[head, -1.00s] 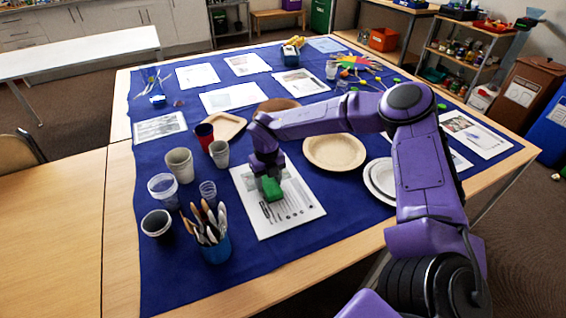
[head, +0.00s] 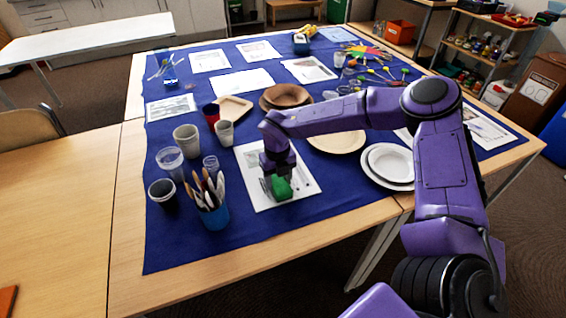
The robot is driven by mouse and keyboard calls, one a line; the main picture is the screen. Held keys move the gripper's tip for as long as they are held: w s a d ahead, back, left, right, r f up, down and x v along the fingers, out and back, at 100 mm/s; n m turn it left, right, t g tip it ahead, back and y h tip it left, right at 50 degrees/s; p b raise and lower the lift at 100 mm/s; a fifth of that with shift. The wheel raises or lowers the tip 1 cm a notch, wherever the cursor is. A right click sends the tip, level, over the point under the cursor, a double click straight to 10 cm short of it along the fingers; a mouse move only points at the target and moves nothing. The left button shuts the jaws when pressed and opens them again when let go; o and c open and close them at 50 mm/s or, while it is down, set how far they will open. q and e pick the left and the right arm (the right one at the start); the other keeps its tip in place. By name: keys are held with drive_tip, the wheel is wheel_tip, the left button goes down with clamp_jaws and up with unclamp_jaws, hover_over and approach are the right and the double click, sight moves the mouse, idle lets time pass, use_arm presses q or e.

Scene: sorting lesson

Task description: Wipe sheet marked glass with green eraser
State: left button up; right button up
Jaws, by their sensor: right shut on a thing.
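A green eraser (head: 281,188) is pressed on or just above a white printed sheet (head: 252,160) on the blue cloth. My right gripper (head: 278,180) points down and is shut on the eraser, near the middle of the sheet. The gripper and forearm hide part of the sheet, so I cannot read its marking. Whether the eraser touches the paper is hard to tell. My left gripper is not in view.
Left of the sheet stand several cups, among them a grey cup (head: 187,141), and a blue holder with utensils (head: 213,214). Plates, such as a white plate (head: 388,163), lie to the right. Other sheets (head: 209,60) lie farther back. The cloth's front is clear.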

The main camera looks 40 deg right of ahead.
wheel_tip(320, 180, up, 2)
drive_tip(key=shift+r+p, duration=0.2)
drive_tip(key=shift+p, duration=0.15)
wheel_tip(320, 180, up, 2)
drive_tip(key=shift+w+p, duration=0.15)
drive_tip(key=shift+p, duration=0.75)
drive_tip(key=shift+r+p, duration=1.4)
drive_tip(key=shift+r, duration=0.45)
